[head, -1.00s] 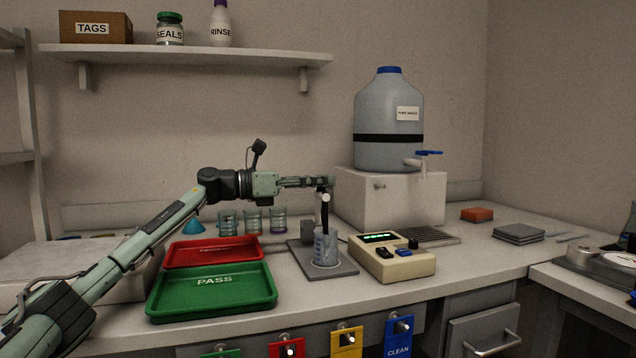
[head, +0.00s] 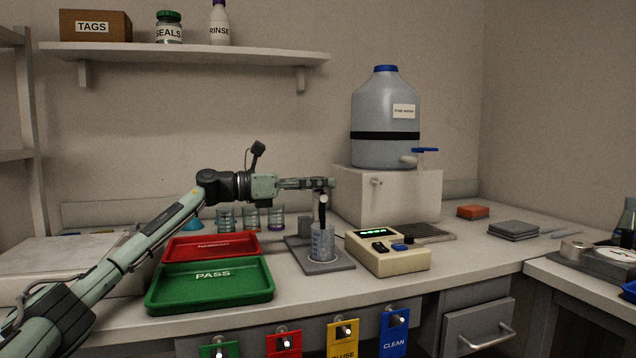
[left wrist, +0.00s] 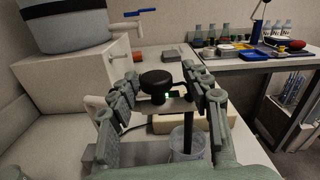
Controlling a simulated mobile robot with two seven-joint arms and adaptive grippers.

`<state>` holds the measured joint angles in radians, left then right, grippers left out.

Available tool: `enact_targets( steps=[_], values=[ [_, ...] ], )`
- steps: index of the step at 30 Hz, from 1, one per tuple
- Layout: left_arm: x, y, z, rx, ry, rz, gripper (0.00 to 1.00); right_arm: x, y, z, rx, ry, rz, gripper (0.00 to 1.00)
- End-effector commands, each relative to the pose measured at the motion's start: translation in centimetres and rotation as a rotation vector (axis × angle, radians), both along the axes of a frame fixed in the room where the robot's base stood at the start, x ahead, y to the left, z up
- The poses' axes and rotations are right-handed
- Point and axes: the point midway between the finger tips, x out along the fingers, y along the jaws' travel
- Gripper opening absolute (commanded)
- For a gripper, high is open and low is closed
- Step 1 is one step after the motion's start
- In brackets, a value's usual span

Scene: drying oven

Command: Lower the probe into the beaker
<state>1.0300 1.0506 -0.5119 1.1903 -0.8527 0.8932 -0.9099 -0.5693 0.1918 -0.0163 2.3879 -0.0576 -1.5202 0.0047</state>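My left gripper (head: 326,184) reaches in from the left above the beaker stand. In the left wrist view its fingers (left wrist: 160,88) are spread, with a round black knob (left wrist: 157,78) between them; they look close to it but not closed on it. The dark probe (head: 322,212) hangs upright below the fingers, over the clear beaker (head: 322,243). In the left wrist view the probe (left wrist: 188,130) overlaps the beaker (left wrist: 186,143); how deep its lower end sits is unclear. The beaker stands upright on a grey base plate (head: 338,266). My right gripper is not in view.
A beige meter (head: 395,258) with a lit green display stands right of the beaker. Red (head: 180,248) and green (head: 170,296) trays lie left. Several beakers (head: 250,219) stand behind them. The water container (head: 385,115) on its box (head: 405,195) is behind the stand.

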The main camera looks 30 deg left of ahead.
Motion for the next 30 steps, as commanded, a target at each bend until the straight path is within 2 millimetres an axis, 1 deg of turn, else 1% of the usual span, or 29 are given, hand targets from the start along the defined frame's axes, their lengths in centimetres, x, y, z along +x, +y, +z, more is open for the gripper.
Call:
enact_targets(
  steps=[7, 11, 14, 21, 24, 30],
  values=[
    [0.0, 0.2, 0.2, -0.001, -0.003, 0.004, 0.49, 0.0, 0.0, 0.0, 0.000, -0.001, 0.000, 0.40],
    [-0.7, 1.0, 0.1, -0.001, -0.002, 0.007, 0.49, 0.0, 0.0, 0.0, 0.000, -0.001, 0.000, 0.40],
    [-2.0, 2.1, 0.1, 0.001, -0.002, 0.008, 0.49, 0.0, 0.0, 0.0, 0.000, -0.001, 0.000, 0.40],
    [-6.0, 5.4, -0.1, 0.001, 0.003, 0.008, 0.49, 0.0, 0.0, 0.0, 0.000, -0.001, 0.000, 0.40],
    [-7.4, 6.5, -0.1, 0.001, 0.003, 0.006, 0.49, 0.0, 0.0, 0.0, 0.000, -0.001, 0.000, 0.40],
    [-8.9, 7.7, 0.0, 0.000, 0.000, 0.003, 0.49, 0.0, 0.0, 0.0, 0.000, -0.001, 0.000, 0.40]
  ],
)
